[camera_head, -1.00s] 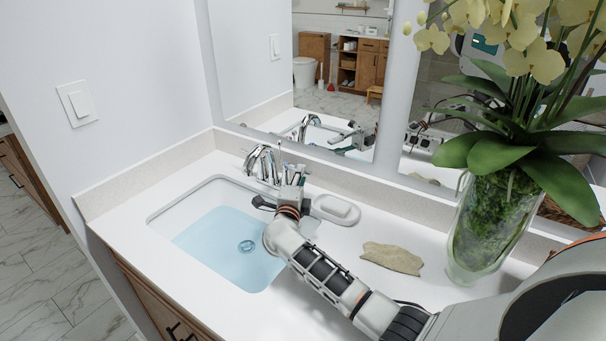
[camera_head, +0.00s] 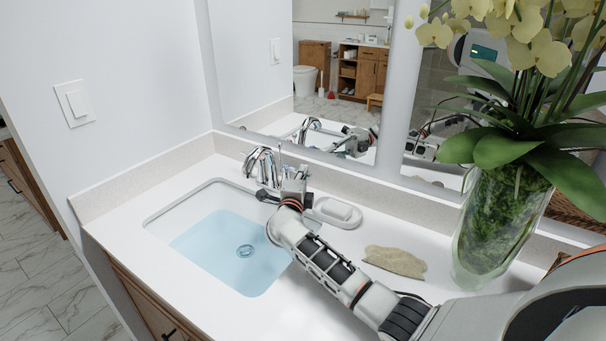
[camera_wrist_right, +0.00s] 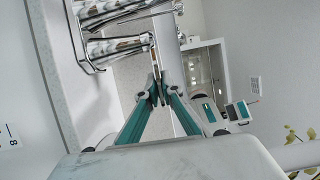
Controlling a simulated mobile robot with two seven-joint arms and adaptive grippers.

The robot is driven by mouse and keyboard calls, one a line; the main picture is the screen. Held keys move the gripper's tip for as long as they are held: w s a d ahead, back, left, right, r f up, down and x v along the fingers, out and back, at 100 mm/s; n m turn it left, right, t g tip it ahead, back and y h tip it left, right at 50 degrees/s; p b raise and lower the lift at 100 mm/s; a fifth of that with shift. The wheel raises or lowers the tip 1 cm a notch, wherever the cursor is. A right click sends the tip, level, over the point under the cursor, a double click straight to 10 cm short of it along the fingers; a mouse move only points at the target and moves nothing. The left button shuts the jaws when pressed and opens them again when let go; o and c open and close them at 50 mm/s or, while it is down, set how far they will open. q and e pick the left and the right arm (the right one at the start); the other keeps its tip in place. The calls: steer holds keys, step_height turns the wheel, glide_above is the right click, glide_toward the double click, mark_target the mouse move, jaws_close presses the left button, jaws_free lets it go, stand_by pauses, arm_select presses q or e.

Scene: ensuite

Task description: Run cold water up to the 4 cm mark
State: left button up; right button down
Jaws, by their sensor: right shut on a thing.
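The white sink basin (camera_head: 165,217) holds a shallow pool of light blue water (camera_head: 205,248), with the drain showing through it. The chrome faucet (camera_head: 262,163) stands at the back rim and also shows in the wrist view (camera_wrist_right: 115,46). My right gripper (camera_head: 266,196) is beside the faucet's base on its right side. In the wrist view its fingers (camera_wrist_right: 159,90) come together close to the chrome parts, shut on what seems to be the faucet handle; the contact is hard to see. No 4 cm mark is legible.
A toothbrush cup (camera_head: 293,185) and a white soap dish (camera_head: 338,212) stand close by my right wrist. A beige stone-like piece (camera_head: 395,261) lies on the counter. A glass vase with orchids (camera_head: 497,225) stands at right. The mirror (camera_head: 250,70) is behind the faucet.

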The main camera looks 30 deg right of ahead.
steer(key=shift+s+a+m+g+h+b, duration=0.1)
steer(key=shift+a+m+g+h+b, duration=0.3)
steer(key=shift+m+g+h, duration=0.25)
steer(key=shift+a+f+m+g+h+b, duration=0.1)
steer(key=shift+a+m+g+h+b, duration=0.05)
steer(key=shift+m+g+h+b, duration=0.3)
steer(key=shift+s+a+m+g+h+b, duration=0.2)
steer(key=shift+a+m+g+h+b, duration=0.15)
steer(key=shift+m+g+h+b, duration=0.45)
steer(key=shift+g, duration=0.3)
steer(key=c, duration=2.2)
jaws_free()
steer(key=shift+s+a, duration=0.1)
